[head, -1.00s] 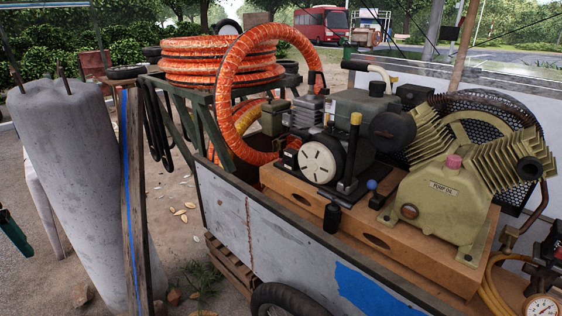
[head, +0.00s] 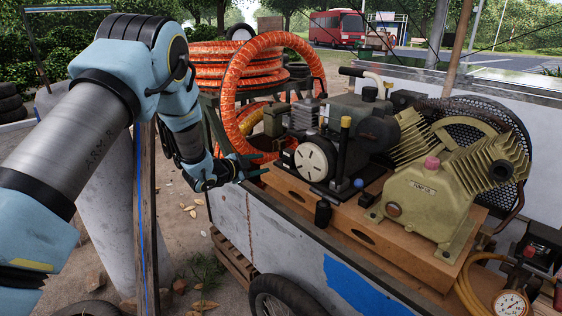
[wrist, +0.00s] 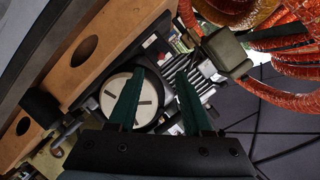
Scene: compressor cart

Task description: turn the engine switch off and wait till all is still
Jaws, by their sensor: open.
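The engine (head: 352,128) sits on the wooden base of the cart, with a round pale slotted cover (head: 311,162) on its near side. A small dark box (head: 287,158) sits at the left of this cover; I cannot tell for sure if it carries the engine switch. My gripper (head: 262,164) is open and empty, just left of the engine, fingers pointing at it. In the wrist view the two green fingers (wrist: 160,73) stand apart; the left one overlaps the pale cover (wrist: 147,112). No switch position can be read.
An orange hose coil (head: 235,70) stands behind my gripper. The olive pump (head: 430,195) is at the right on the wooden base (head: 345,225). A black lever post (head: 342,150) rises beside the cover. A pressure gauge (head: 510,303) is at lower right.

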